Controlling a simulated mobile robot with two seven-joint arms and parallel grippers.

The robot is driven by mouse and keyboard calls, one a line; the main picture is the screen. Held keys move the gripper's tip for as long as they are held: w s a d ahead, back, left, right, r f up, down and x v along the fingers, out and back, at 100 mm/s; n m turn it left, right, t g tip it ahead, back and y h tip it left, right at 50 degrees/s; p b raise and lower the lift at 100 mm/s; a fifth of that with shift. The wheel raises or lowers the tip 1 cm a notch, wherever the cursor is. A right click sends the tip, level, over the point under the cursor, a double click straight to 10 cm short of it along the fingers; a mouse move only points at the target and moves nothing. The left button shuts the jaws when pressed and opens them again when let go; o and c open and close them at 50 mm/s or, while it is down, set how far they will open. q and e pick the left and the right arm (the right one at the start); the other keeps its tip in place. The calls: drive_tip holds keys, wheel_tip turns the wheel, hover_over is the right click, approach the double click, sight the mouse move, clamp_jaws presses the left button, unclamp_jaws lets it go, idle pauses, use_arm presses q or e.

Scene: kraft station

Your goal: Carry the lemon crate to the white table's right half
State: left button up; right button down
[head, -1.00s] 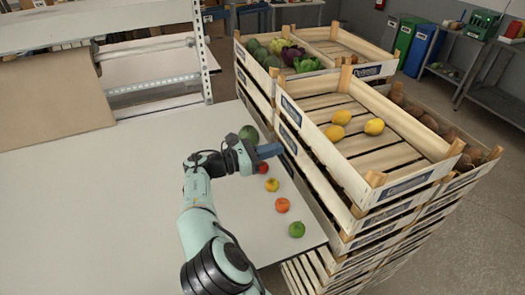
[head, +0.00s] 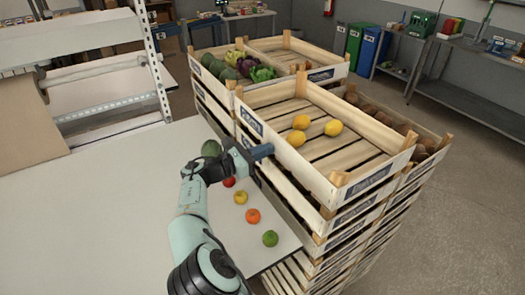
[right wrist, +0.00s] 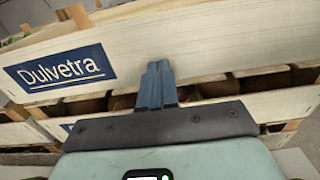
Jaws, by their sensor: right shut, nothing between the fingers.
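The lemon crate (head: 350,152), a pale wooden slatted box with three lemons (head: 333,128) inside, tops a stack of crates beside the white table (head: 100,220). My right gripper (head: 262,152) is shut and empty, with its blue fingers pointing at the crate's left wall. In the right wrist view the shut fingers (right wrist: 157,75) stand in front of a pale crate wall (right wrist: 220,45) with a blue "Dulvetra" label. I cannot tell whether they touch it. My left gripper is not in view.
Along the table's right edge lie several fruits, including a yellow one (head: 240,197), an orange one (head: 253,216) and a green one (head: 270,239). Crates of vegetables (head: 240,68) and brown produce (head: 380,115) adjoin the stack. The table's left and middle are clear.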

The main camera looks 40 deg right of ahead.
sight(288, 141)
drive_tip(key=d, duration=0.2)
drive_tip(key=d+p, duration=0.1)
drive_tip(key=d, duration=0.2)
drive_tip(key=d+p, duration=0.1)
drive_tip(key=d, duration=0.2)
drive_tip(key=shift+s, duration=0.35)
drive_tip(key=shift+d, duration=0.2)
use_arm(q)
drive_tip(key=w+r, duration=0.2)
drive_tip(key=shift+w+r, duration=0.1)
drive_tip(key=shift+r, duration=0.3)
use_arm(e)
drive_tip(key=shift+s, duration=0.15)
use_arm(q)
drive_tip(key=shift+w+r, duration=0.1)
use_arm(e)
drive_tip(key=shift+a, duration=0.15)
